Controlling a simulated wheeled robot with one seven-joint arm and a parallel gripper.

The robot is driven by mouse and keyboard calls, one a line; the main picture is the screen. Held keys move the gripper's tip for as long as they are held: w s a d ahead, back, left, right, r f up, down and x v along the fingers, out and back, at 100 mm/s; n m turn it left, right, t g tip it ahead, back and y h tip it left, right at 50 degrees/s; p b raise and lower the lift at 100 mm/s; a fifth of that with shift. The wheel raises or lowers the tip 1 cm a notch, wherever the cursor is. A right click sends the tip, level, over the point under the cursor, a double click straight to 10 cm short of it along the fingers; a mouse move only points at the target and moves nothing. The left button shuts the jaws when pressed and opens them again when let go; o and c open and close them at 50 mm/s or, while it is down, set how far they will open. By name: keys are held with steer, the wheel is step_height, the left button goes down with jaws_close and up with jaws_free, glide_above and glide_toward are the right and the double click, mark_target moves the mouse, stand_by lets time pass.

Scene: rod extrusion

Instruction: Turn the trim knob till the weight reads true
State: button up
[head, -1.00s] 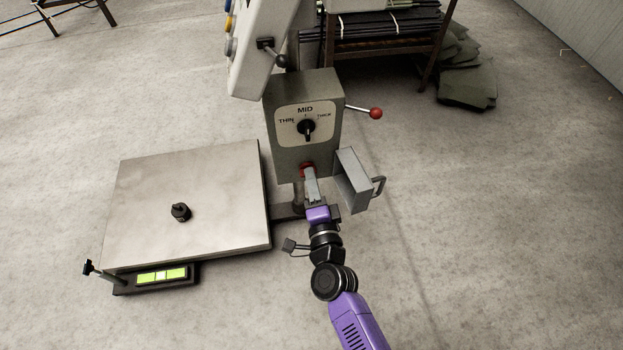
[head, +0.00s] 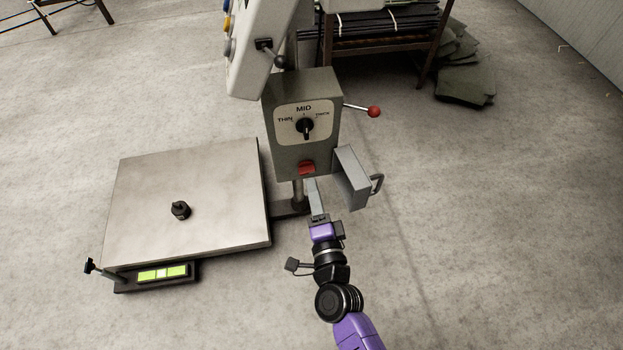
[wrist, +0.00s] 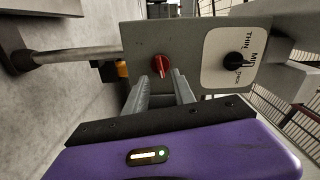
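A red knob (head: 307,167) is on the lower front of a grey box, below a black selector pointing near MID (head: 305,126). The red knob also shows in the wrist view (wrist: 161,66), just beyond and between my fingertips. My gripper (head: 314,184) is open and empty, a little short of the knob and apart from it. A platform scale (head: 225,175) stands at left with a small black piece (head: 181,210) on its plate. Its display (head: 162,272) shows green bars with a pale middle; no figures are readable. Another small black knob (head: 89,266) is on a post beside the display.
An open grey bin-like part with a handle (head: 353,180) is close to the right of my gripper. A red-tipped lever (head: 373,111) sticks out from the box's right side. A rack of dark rods (head: 385,22) stands behind. The floor at right is clear.

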steer(key=shift+v, duration=1.65)
steer(key=s+d+r+n+g+h, duration=0.1)
steer(key=s+d+r+n+h, duration=0.1)
steer(key=s+d+r+n, duration=0.65)
steer(key=s+d+r+g+h, duration=0.1)
steer(key=s+d, duration=0.5)
steer(key=s, duration=0.7)
steer(key=s+d+r+n+h, duration=0.2)
steer(key=s+d+r+n, duration=0.4)
steer(key=s, duration=0.4)
step_height(320, 180, up, 25)
steer(key=d+m+p, duration=0.1)
steer(key=p, duration=2.5)
steer(key=shift+s+f+m+g, duration=0.25)
steer(key=shift+s+m+g, duration=0.05)
steer(key=shift+m, duration=0.05)
